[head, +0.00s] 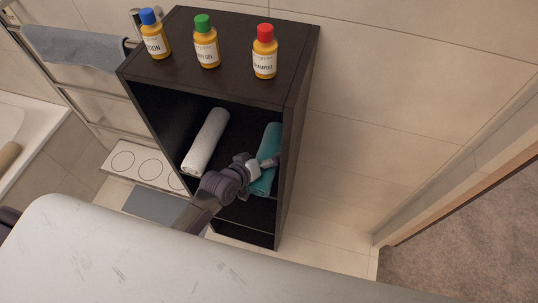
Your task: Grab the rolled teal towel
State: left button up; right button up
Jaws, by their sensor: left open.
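The rolled teal towel (271,144) lies on the upper shelf inside the dark cabinet (228,28), against its right side. My left gripper (268,163) reaches into the cabinet from the front and is at the teal towel, overlapping its middle in the view. Its jaws are open. Whether the fingers touch the towel or straddle it cannot be told, as the gripper hides part of the roll. A rolled white towel (206,141) lies on the same shelf to the left. My right gripper is not in view.
Three bottles with blue (154,35), green (206,42) and red (265,52) caps stand on the cabinet top. A rail with a grey towel (75,47) is at the left. The cabinet's right wall is close to my gripper. A doorway opens at the right.

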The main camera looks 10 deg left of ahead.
pick_arm(q)
jog(key=shift+c, duration=0.2)
jog(key=c, duration=1.1)
jog(key=shift+w, duration=0.1)
jog(key=shift+c, duration=0.8)
jog(key=shift+r, duration=0.1)
